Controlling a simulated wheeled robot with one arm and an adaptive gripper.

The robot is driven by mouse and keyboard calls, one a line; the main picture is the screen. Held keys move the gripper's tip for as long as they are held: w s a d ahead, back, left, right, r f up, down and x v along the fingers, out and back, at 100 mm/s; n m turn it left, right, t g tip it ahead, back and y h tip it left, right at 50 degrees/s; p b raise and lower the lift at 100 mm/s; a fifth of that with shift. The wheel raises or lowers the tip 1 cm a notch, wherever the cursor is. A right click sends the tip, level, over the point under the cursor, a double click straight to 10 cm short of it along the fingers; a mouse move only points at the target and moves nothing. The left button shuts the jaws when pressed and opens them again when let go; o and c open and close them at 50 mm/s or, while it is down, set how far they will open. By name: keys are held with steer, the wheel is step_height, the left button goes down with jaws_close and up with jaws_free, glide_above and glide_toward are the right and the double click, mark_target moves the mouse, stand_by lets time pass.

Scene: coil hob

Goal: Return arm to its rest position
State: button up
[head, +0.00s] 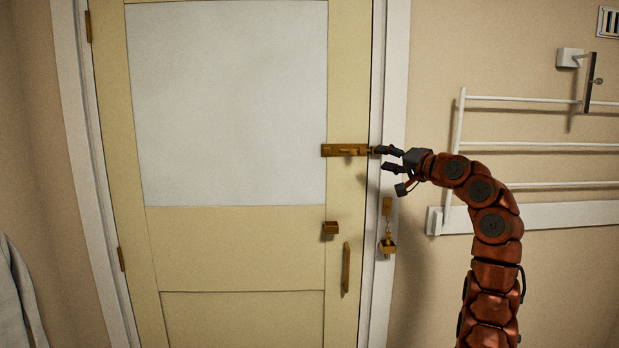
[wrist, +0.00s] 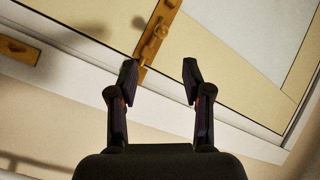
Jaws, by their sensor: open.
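My gripper (head: 384,159) is at the end of my copper-coloured arm, which curves up from the lower right in the head view. Its fingers point left at the brass slide bolt (head: 345,150) on the door's right side. In the wrist view my gripper (wrist: 160,80) has its two dark fingers spread apart with nothing held between them. The bolt (wrist: 158,38) lies just beyond the fingertips, nearer the left finger. I cannot tell whether a finger touches the bolt's end.
The cream door (head: 235,245) is shut in its white frame. A brass pull handle (head: 346,268) and a small brass catch (head: 330,228) are on it. A chain fitting (head: 387,245) hangs on the frame below my gripper. A white rail rack (head: 540,143) is on the wall at right.

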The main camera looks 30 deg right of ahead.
steer(key=shift+w, duration=0.1)
steer(key=w+a+f+g, duration=0.2)
steer(key=w+a+g, duration=0.3)
steer(key=w+a, duration=0.55)
steer(key=s+a+f+n+g, duration=0.1)
steer(key=s+a+f+g, duration=0.2)
steer(key=s+a+f, duration=0.35)
steer(key=s+a+f+g, duration=0.2)
steer(key=s+a+f, duration=0.2)
steer(key=a, duration=0.6)
steer(key=s+a+f+n+g, duration=0.1)
steer(key=s+a+f+g, duration=0.1)
steer(key=s+a+f, duration=0.35)
steer(key=s+a+f+n+g+h, duration=0.1)
steer(key=s+a+f, duration=0.1)
steer(key=s, duration=0.7)
steer(key=s+a+f+n+g, duration=0.1)
steer(key=s+a+f+g, duration=0.2)
steer(key=s, duration=0.4)
steer(key=s+f+n+g, duration=0.1)
steer(key=s+f, duration=0.3)
steer(key=s, duration=0.4)
steer(key=s+a+f+n+g+h, duration=0.1)
steer(key=s+f, duration=0.3)
steer(key=s, duration=0.5)
steer(key=s+a+f+n+g+h, duration=0.1)
steer(key=s+f+n, duration=0.2)
steer(key=s, duration=0.5)
steer(key=shift+s+f, duration=0.4)
steer(key=shift+f, duration=0.45)
